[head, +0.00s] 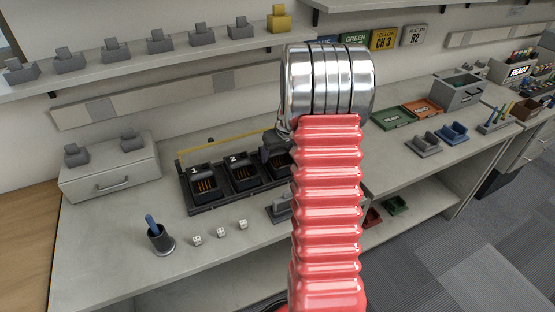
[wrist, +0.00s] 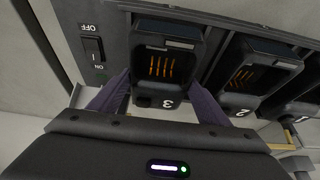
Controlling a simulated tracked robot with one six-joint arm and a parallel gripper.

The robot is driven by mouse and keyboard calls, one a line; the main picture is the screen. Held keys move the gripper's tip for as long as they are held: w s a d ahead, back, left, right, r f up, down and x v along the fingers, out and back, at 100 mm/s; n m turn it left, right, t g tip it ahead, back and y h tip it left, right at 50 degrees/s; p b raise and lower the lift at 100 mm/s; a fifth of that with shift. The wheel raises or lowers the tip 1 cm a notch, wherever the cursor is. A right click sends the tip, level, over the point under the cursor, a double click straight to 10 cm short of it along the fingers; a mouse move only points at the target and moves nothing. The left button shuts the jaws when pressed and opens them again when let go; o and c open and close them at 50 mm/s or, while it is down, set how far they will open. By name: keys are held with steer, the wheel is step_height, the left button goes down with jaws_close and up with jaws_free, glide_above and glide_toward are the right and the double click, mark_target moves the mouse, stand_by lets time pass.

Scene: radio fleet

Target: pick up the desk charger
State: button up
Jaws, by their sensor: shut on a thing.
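The desk charger (head: 215,205) appears as a long dark unit with numbered bays on the counter in the head view. In the wrist view, bays 1, 2 and 3 and an on/off switch (wrist: 92,50) show on the charger (wrist: 205,45). My gripper (wrist: 160,97) has its two fingers on either side of the bay 3 cup, shut on it. Bay 3 shows metal contacts and no radio in it. In the head view my gripper (head: 275,146) is partly hidden behind my red arm, at the charger's right end. I cannot tell whether the charger is clear of the counter.
A dark cup (head: 161,240) and several white dice (head: 220,232) stand in front of the charger. A drawer box (head: 110,175) is to its left. A grey piece (head: 279,207) sits close in front, partly hidden. Green and orange trays (head: 421,108) lie farther right.

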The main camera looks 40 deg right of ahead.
mark_target(278, 162)
steer(key=shift+r, duration=0.1)
step_height(278, 162, up, 10)
stand_by(0.6)
stand_by(0.5)
steer(key=w+a+n, duration=0.1)
steer(key=w+a, duration=0.1)
steer(key=a, duration=1.6)
steer(key=w+a+n+y, duration=0.1)
steer(key=w+a+n, duration=0.1)
steer(key=a, duration=1.7)
steer(key=shift+r, duration=0.1)
